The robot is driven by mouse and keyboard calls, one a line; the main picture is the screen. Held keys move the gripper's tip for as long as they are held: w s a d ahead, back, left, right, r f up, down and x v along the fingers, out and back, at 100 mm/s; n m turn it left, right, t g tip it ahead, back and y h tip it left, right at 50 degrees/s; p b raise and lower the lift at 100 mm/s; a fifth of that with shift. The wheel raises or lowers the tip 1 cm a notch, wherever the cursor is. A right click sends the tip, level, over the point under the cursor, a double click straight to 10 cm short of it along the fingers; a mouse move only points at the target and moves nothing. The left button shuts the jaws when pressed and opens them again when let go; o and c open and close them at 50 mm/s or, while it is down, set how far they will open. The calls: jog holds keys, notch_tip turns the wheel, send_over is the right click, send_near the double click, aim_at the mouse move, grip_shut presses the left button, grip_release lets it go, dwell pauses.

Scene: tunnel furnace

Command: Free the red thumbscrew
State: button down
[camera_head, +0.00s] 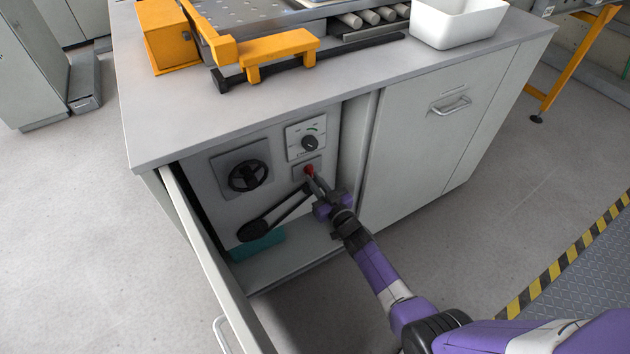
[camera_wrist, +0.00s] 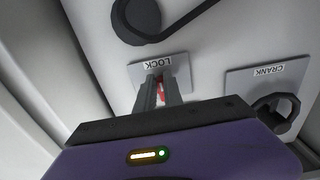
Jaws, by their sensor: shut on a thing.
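The red thumbscrew (camera_head: 309,170) sits on a small grey plate on the panel inside the open cabinet. In the wrist view the thumbscrew (camera_wrist: 160,88) shows as a sliver of red below the LOCK label (camera_wrist: 160,65). My gripper (camera_head: 311,175) reaches it from the lower right, its fingers closed around the thumbscrew. In the wrist view my gripper (camera_wrist: 159,84) has one finger on each side of the red part. The fingers hide much of the thumbscrew, and its thread cannot be seen.
A black handwheel (camera_head: 248,175) is left of the lock, labelled CRANK in the wrist view. A dial (camera_head: 309,142) sits above. A black crank arm (camera_head: 272,215) hangs below left. The open cabinet door (camera_head: 215,265) stands at the left. A teal block (camera_head: 258,244) lies on the cabinet floor.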

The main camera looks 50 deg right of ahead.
jog(key=shift+f, duration=0.1)
jog(key=c, duration=1.5)
grip_release()
jog(key=shift+o, duration=0.2)
jog(key=p+v, duration=0.1)
jog(key=v, duration=0.6)
jog(key=shift+s+p, duration=0.4)
jog(key=shift+a, duration=0.1)
